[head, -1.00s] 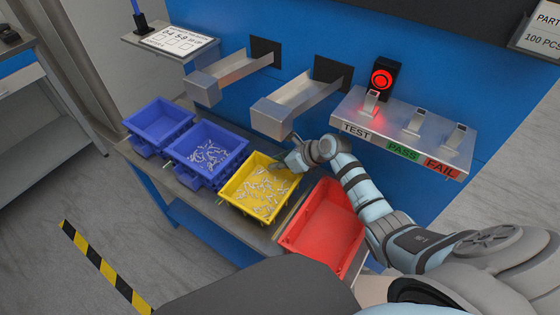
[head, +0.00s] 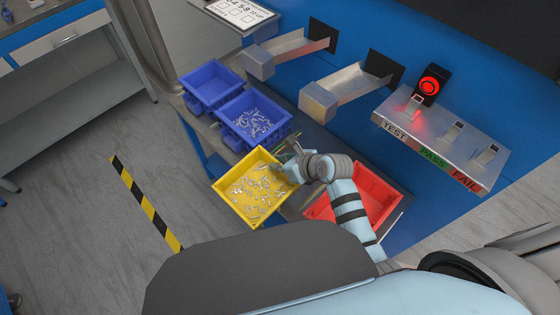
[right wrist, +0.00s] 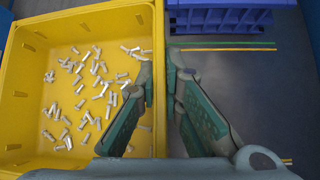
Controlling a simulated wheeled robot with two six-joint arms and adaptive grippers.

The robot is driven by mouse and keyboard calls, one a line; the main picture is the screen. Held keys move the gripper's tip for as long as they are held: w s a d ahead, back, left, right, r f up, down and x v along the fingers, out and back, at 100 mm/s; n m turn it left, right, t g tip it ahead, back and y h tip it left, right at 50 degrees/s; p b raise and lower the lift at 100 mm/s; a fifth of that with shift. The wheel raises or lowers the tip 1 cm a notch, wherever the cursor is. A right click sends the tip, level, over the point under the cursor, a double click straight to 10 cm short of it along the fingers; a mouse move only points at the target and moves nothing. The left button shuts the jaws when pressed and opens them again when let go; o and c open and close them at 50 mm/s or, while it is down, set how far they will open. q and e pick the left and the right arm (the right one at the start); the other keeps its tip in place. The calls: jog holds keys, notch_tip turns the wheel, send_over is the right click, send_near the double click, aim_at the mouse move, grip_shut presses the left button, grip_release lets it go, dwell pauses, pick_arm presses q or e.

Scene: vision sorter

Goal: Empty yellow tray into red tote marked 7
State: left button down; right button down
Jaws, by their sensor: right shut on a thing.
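The yellow tray (head: 241,205) holds many small silvery screw-like parts (head: 262,188). My right gripper (head: 290,166) is shut on the tray's right wall, near its far corner. In the right wrist view the fingers (right wrist: 172,95) straddle the yellow wall, one inside the yellow tray (right wrist: 85,22) and one outside. The tray juts out past the bench's front edge and looks lifted. The red tote (head: 372,186) stands to the right, partly hidden behind my right arm. No number on it can be made out. My left gripper is not in view.
Two blue trays stand behind to the left, one empty (head: 212,84) and one with parts (head: 252,118). Two metal chutes (head: 345,88) and a TEST/PASS/FAIL shelf (head: 440,140) are at the back. Striped floor tape (head: 145,203) lies at left.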

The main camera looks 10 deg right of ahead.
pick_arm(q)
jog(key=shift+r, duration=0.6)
pick_arm(e)
jog(key=shift+r, duration=0.6)
